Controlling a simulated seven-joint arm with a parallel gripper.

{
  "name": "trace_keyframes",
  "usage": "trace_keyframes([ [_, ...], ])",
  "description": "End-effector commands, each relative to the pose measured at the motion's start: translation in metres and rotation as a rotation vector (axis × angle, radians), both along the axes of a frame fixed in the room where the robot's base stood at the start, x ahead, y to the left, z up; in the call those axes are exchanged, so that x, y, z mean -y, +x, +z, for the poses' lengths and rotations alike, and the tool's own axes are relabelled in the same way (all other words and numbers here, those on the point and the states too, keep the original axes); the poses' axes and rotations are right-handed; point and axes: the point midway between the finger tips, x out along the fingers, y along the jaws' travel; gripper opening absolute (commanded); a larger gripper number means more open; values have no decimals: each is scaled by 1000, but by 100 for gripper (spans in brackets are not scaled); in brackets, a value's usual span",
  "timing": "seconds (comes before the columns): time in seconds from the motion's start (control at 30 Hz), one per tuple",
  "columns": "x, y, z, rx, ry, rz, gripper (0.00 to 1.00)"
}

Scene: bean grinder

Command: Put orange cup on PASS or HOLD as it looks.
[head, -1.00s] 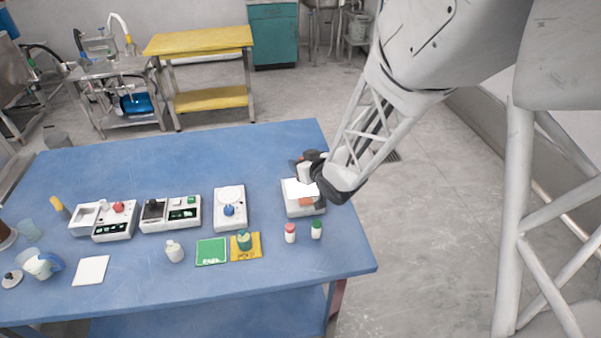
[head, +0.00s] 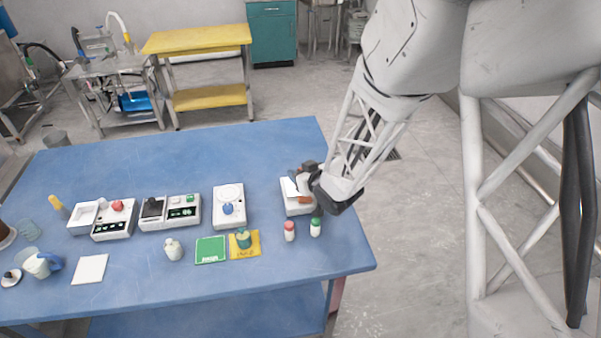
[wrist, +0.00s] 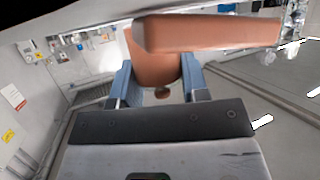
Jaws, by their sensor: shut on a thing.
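My gripper (head: 305,182) is at the right of the blue table, over a white device. In the wrist view its two blue-grey fingers (wrist: 157,84) are shut on an orange piece, which I take for the orange cup (wrist: 152,62). A wide orange bar (wrist: 208,34) crosses in front of it. In the head view only a small orange patch (head: 304,200) shows by the gripper; the rest is hidden. A green card (head: 210,257) and a yellow card (head: 246,254) lie side by side at the front; their lettering is too small to read surely.
A green cup-like container (head: 243,239) stands on the yellow card. The white device (head: 291,207) is under my gripper. Red-capped (head: 289,233) and green-capped (head: 315,228) bottles stand just in front. More white devices (head: 228,218) line the table to the left. The table's back is clear.

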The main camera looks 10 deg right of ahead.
Motion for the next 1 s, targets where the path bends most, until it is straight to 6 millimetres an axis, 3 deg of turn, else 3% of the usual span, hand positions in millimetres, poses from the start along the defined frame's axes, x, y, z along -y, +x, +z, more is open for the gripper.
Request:
trace_keyframes([
  [0.33,0,0,-4,-1,0,0,13],
  [0.37,0,0,-4,-1,0,0,43],
  [0.53,0,0,-4,0,0,0,67],
  [1.0,1,-2,-3,0,0,0,67],
])
